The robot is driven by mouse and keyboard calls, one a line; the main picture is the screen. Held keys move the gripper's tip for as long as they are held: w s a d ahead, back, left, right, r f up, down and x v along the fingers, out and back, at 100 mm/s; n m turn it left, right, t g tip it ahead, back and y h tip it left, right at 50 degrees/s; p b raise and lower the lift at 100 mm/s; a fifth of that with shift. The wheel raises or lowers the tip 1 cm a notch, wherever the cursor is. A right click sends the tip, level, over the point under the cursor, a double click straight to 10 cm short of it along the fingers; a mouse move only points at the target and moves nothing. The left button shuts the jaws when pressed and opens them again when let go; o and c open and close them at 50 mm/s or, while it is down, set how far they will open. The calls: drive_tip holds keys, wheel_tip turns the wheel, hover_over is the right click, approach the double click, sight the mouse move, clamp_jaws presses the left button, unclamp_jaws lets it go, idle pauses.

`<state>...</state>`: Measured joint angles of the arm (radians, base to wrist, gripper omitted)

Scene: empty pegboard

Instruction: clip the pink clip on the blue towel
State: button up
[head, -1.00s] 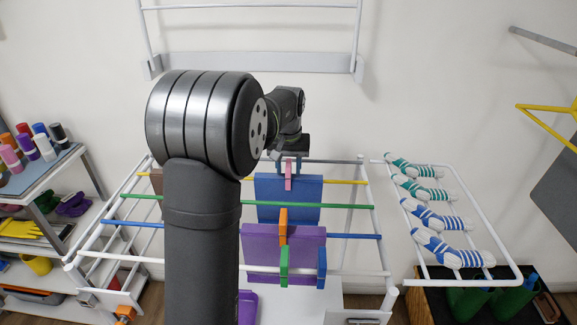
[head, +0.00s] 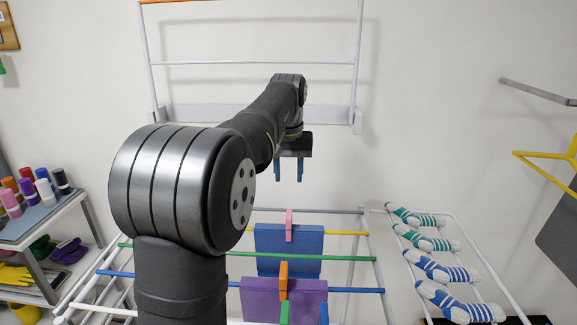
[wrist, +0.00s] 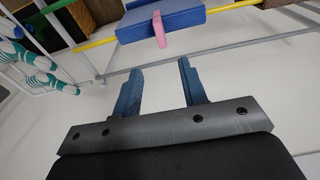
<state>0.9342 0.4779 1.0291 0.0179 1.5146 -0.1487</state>
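The blue towel (head: 290,240) hangs over the yellow rod of the drying rack. The pink clip (head: 289,224) sits upright on the towel's top edge at the rod. In the wrist view the pink clip (wrist: 159,30) is on the blue towel (wrist: 185,16), apart from my fingers. My gripper (head: 288,172) is above and behind the clip, near the wall, with its blue fingers spread. The wrist view shows my gripper (wrist: 160,85) open with nothing between its fingers.
A purple towel (head: 262,300) with an orange clip (head: 283,280) hangs on the blue rod in front. Striped socks (head: 440,270) lie on the rack's right wing. A wall rack (head: 200,112) is behind my arm. The air around my gripper is clear.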

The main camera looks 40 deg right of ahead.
sight(289, 214)
drive_tip(key=shift+s+a+r, duration=0.1)
drive_tip(key=shift+r, duration=0.85)
drive_tip(key=f, duration=0.5)
drive_tip(key=w+d+f, duration=0.1)
drive_tip(key=f, duration=1.1)
drive_tip(key=shift+w+d+f, duration=0.15)
drive_tip(key=shift+w+d, duration=0.1)
drive_tip(key=shift+r, duration=0.2)
